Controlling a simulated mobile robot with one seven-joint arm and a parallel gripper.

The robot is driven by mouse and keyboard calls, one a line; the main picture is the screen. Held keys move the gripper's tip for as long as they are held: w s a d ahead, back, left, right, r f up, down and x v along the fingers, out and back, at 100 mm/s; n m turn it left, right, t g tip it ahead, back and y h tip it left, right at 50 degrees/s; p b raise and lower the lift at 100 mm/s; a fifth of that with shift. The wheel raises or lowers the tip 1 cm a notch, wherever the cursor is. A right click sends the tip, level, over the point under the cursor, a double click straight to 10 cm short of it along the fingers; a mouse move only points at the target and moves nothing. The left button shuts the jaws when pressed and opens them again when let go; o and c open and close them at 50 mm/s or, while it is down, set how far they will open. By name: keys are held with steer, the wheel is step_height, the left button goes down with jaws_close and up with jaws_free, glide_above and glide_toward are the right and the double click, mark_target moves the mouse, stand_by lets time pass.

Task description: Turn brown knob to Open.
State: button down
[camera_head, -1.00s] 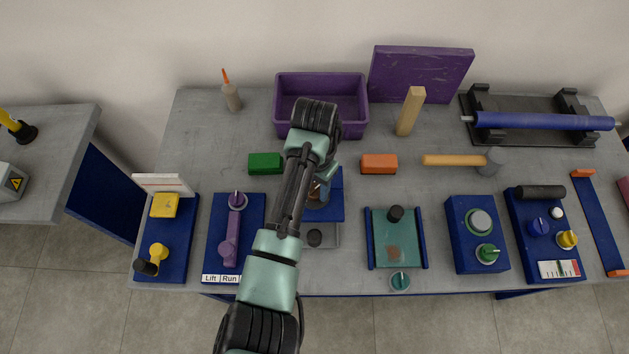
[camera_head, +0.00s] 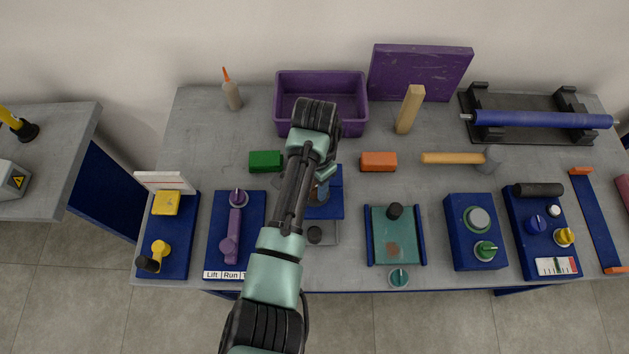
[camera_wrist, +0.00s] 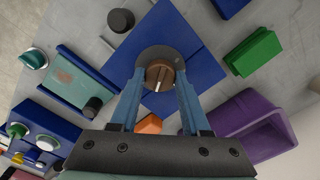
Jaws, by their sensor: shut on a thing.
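The brown knob (camera_wrist: 153,72) sits on a round grey base on a blue panel (camera_wrist: 190,35), seen from above in the wrist view. A pale line crosses its top. My gripper (camera_wrist: 160,77) has its two blue fingers on either side of the knob and is shut on it. In the head view my arm covers the knob, and only part of the blue panel (camera_head: 334,208) shows to its right. I cannot read any Open marking near the knob.
A purple-lever panel (camera_head: 257,215) is at left and a teal tray (camera_head: 380,224) at right.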

steer(key=shift+c, duration=1.9)
jaws_free()
steer(key=shift+r, duration=0.1)
step_height(320, 180, up, 13)
steer(key=p, duration=0.1)
